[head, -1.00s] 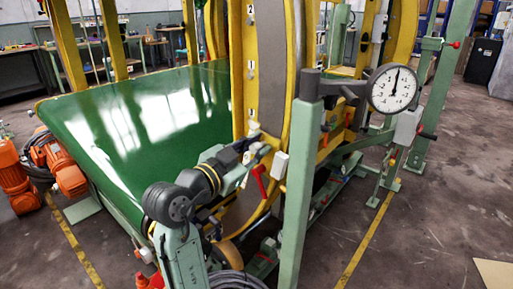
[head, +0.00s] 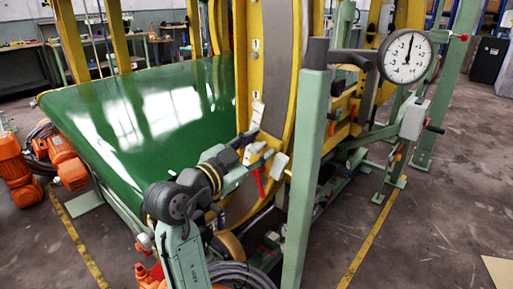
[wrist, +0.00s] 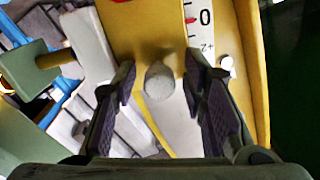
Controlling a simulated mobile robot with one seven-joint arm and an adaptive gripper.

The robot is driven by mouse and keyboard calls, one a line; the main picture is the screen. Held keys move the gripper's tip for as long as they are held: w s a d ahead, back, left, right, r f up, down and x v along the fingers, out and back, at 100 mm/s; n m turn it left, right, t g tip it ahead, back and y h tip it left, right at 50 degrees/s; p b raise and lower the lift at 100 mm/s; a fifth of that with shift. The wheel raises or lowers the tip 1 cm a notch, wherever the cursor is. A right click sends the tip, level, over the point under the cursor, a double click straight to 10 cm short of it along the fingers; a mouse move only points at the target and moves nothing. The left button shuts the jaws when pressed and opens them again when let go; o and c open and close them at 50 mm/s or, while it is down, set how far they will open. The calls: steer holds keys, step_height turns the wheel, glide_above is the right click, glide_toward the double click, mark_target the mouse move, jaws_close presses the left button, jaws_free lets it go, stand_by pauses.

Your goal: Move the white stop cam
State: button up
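A short whitish-grey round peg, which looks like the white stop cam (wrist: 159,82), shows end-on in the wrist view against a yellow part. My gripper (wrist: 160,70) is open, with one dark finger on each side of the peg. A gap shows between the peg and each finger. In the head view my arm reaches toward the lower part of the yellow ring, and its gripper end (head: 244,139) is small and dark there. I cannot make out the cam in the head view.
A white scale strip (wrist: 204,20) with red marks and a 0 is close to the right finger. A green post (head: 305,170) with a dial gauge (head: 406,57) stands right of my arm. A shiny green surface (head: 130,120) lies to the left, with orange motors (head: 15,175) beyond its edge.

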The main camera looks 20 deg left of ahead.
steer(key=v, duration=1.2)
steer(key=shift+r, duration=0.1)
stand_by(0.4)
